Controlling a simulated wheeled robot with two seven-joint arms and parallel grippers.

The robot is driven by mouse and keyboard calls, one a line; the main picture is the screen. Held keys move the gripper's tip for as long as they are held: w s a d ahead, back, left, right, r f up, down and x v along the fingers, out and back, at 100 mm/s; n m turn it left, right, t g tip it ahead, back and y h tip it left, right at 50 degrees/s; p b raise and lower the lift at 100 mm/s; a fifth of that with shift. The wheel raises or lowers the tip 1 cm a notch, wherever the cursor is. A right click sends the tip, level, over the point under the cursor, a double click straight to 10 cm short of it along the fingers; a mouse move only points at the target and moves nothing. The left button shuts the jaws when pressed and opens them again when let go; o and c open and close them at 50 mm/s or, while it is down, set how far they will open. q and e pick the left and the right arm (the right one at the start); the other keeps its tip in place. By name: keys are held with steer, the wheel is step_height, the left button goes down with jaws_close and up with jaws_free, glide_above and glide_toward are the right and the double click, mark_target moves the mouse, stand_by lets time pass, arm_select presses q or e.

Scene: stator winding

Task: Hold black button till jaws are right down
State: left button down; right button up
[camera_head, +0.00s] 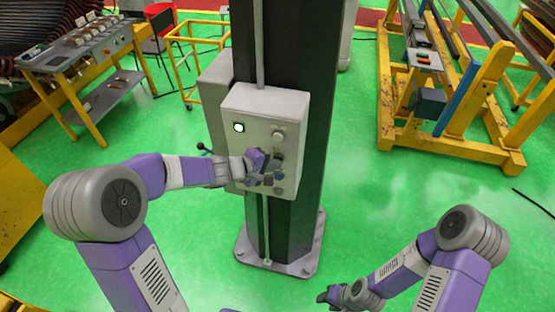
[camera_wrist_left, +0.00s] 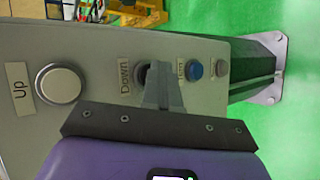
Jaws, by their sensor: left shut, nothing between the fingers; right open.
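A grey control box (camera_head: 262,105) is fixed to a dark column. In the left wrist view its face (camera_wrist_left: 100,42) carries a large silver button (camera_wrist_left: 60,83) labelled Up and a dark button (camera_wrist_left: 140,73) beside the label Down (camera_wrist_left: 124,77). My left gripper (camera_head: 273,168) is shut and empty, at the lower part of the box. In the left wrist view its fingertips (camera_wrist_left: 158,64) overlap the black button and hide part of it; whether it is pressed in cannot be told. My right gripper (camera_head: 333,297) is low at the bottom, away from the box. I cannot make out the jaws.
A blue button (camera_wrist_left: 194,71) and a grey button (camera_wrist_left: 222,67) sit close past the fingertips. A yellow frame (camera_head: 450,145) stands right and a panel table (camera_head: 75,50) left. Green floor (camera_head: 400,215) between is clear.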

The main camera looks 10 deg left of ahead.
stand_by(0.4)
arm_select(q)
steer(key=shift+s+b, duration=0.55)
steer(key=shift+s, duration=0.25)
steer(key=s+b, duration=0.2)
steer(key=s, duration=0.3)
steer(key=shift+a, duration=0.15)
stand_by(0.8)
